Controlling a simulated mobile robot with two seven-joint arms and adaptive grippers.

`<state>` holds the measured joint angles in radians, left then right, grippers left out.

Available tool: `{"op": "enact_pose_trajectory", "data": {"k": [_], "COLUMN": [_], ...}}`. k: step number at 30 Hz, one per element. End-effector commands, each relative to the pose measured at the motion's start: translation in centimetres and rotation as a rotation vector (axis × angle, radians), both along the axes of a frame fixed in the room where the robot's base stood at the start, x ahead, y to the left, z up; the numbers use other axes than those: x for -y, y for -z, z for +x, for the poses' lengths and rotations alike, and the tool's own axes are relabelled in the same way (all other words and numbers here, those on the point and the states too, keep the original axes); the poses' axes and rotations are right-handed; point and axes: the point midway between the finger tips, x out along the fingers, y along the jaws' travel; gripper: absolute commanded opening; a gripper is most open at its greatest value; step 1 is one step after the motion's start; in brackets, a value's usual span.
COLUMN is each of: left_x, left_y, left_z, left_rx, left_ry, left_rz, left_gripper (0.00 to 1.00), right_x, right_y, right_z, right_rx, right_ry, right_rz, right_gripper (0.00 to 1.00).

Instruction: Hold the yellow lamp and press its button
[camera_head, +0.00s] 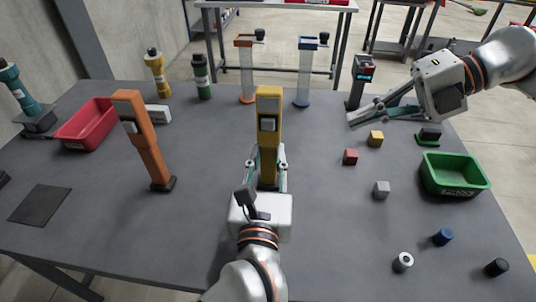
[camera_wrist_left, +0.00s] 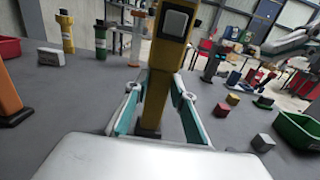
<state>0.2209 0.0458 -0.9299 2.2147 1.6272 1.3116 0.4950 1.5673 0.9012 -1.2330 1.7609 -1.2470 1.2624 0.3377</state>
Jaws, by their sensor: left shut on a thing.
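The yellow lamp (camera_head: 269,104) stands upright on the table at the middle, with a pale square button (camera_head: 268,124) on its upper front. My left gripper (camera_head: 267,172) is shut around the lamp's lower body, one finger on each side. In the left wrist view the lamp (camera_wrist_left: 166,65) rises between the fingers of the left gripper (camera_wrist_left: 155,107), and its button (camera_wrist_left: 177,22) shows near the top edge. My right gripper (camera_head: 365,112) is in the air at the right, apart from the lamp, its fingers towards the left. Its finger gap is unclear.
An orange lamp (camera_head: 144,135) stands left of the yellow one. A red bin (camera_head: 88,125) is at the left and a green bin (camera_head: 455,174) at the right. Small cubes and cylinders lie on the right side. Two clear columns stand behind the lamp.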

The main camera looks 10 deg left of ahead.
Motion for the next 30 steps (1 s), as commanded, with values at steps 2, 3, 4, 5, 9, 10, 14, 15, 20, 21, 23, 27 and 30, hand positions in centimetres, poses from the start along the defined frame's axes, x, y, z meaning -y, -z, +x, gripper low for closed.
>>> {"op": "enact_pose_trajectory", "data": {"k": [2, 3, 4, 5, 9, 10, 14, 15, 20, 21, 23, 27, 30], "left_x": [0.0, 0.0, 0.0, 0.0, 0.0, 0.0, 0.0, 0.0, 0.0, 0.0, 0.0, 0.0, 0.0], "left_y": [0.6, 0.6, 0.6, 0.6, 0.6, 0.6, 0.6, 0.6, 0.6, 0.6, 0.6, 0.6, 0.6], "left_z": [0.0, 0.0, 0.0, 0.0, 0.0, 0.0, 0.0, 0.0, 0.0, 0.0, 0.0, 0.0, 0.0], "left_rx": [-0.012, -0.012, -0.012, -0.012, -0.012, -0.012, -0.012, -0.012, -0.012, -0.011, -0.011, -0.011, -0.011], "left_ry": [0.0, 0.0, 0.0, 0.0, 0.0, 0.0, 0.0, 0.0, 0.0, 0.0, 0.0, 0.0, 0.0], "left_rz": [0.001, 0.001, 0.001, 0.001, 0.001, 0.001, 0.001, 0.001, 0.001, 0.001, 0.001, 0.001, 0.001], "left_gripper": [0.0, 0.0, 0.0, 0.0, 0.0, 0.0, 0.0, 0.0, 0.0, 0.0, 0.0, 0.0, 0.0], "right_x": [-3.2, -4.5, -5.5, -6.4, -9.9, -10.4, -11.7, -11.8, -11.5, -11.2, -10.9, -11.7, -13.4], "right_y": [-0.5, -0.6, -0.6, -0.6, -0.2, -0.1, 0.9, 1.2, 2.4, 2.7, 2.8, 2.3, 1.5], "right_z": [-2.4, -3.7, -4.7, -5.6, -10.5, -11.5, -15.0, -15.8, -18.3, -18.6, -18.8, -18.2, -17.4], "right_rx": [0.078, 0.12, 0.152, 0.185, 0.367, 0.405, 0.572, 0.622, 0.814, 0.86, 0.933, 1.144, 1.306], "right_ry": [-0.135, -0.2, -0.253, -0.306, -0.573, -0.629, -0.866, -0.936, -1.206, -1.27, -1.367, -1.608, -1.784], "right_rz": [-0.058, -0.091, -0.116, -0.145, -0.303, -0.34, -0.511, -0.568, -0.812, -0.879, -0.975, -1.158, -1.241], "right_gripper": [0.0, 0.0, 0.0, 0.0, 0.0, 0.0, 0.0, 0.0, 0.0, 0.0, 0.0, 0.0, 0.0]}}
